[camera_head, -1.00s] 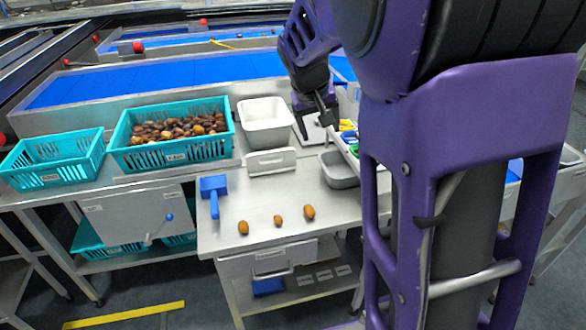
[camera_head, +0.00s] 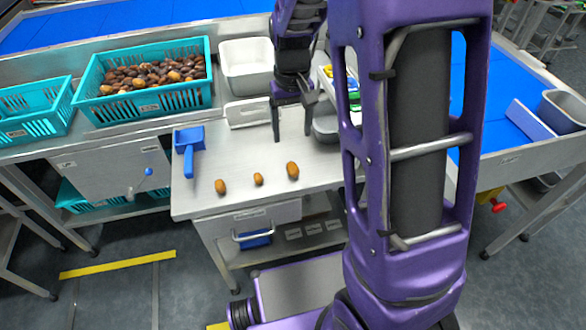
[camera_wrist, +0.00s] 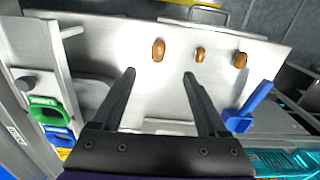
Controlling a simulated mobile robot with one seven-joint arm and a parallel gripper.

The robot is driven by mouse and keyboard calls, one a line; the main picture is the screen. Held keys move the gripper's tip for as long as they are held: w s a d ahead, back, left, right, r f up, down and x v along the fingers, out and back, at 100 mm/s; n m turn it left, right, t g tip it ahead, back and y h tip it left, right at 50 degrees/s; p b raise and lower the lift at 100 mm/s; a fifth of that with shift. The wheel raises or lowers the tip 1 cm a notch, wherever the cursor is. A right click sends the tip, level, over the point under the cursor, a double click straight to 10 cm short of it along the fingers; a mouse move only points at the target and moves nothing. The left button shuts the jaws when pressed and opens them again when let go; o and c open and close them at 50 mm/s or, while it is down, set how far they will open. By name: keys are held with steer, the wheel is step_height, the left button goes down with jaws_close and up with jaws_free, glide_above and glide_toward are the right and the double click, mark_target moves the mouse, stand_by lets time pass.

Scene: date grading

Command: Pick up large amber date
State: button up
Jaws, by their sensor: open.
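Three amber-brown dates lie apart in a row on the steel table near its front edge. The right one in the head view looks the largest, a large amber date (camera_head: 292,170); it is the left one in the wrist view (camera_wrist: 158,50). The middle date (camera_head: 258,179) is the smallest, and it also shows in the wrist view (camera_wrist: 200,54). The third date (camera_head: 221,186) is at the left, and on the right in the wrist view (camera_wrist: 240,60). My gripper (camera_head: 292,122) is open and empty, above the table behind the dates. In the wrist view its fingers (camera_wrist: 159,74) point towards the large date.
A blue scoop (camera_head: 189,150) lies left of the dates. A teal crate (camera_head: 150,100) full of dates, an emptier teal crate (camera_head: 30,115) and a white bin (camera_head: 247,68) stand behind. A grey tub (camera_head: 326,126) is right of my gripper. The tabletop around the dates is clear.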

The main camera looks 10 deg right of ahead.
steer(key=b, duration=0.1)
glide_above(293, 166)
step_height(293, 166, down, 8)
steer(key=shift+s+a+r, duration=0.1)
steer(key=shift+s+r, duration=0.05)
steer(key=shift+w+f+b, duration=0.15)
steer(key=shift+f+b, duration=0.25)
steer(key=shift+f, duration=1)
steer(key=shift+w+f+b, duration=0.1)
steer(key=shift+f+b, duration=0.25)
steer(key=shift+f, duration=1)
steer(key=c, duration=0.9)
